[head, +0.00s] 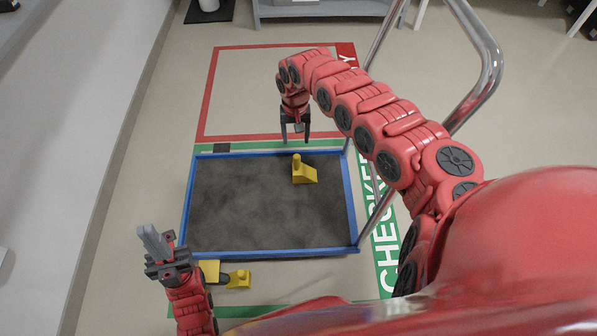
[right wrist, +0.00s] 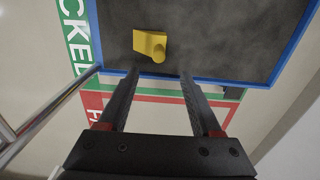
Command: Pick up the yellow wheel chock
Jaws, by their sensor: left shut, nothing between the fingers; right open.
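A yellow wheel chock (head: 304,174) with a sloped body and an upright knob sits on the dark floor of a blue-rimmed tray, toward its far right. The right wrist view also shows the chock (right wrist: 147,42), beyond the fingertips and roughly centred between them. My right gripper (head: 296,138) points down, open and empty, near the tray's far edge, apart from the chock. Its two fingers (right wrist: 160,75) show in the right wrist view with nothing between them. My left gripper (head: 154,241) is shut and empty, off the tray's near left corner.
The tray's blue rim (head: 270,252) surrounds a mostly bare dark surface. More yellow pieces (head: 239,279) lie by its near edge, partly hidden by my left arm. A metal rail (head: 489,80) rises on the right. A red-outlined floor area (head: 208,95) beyond the tray is mostly clear.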

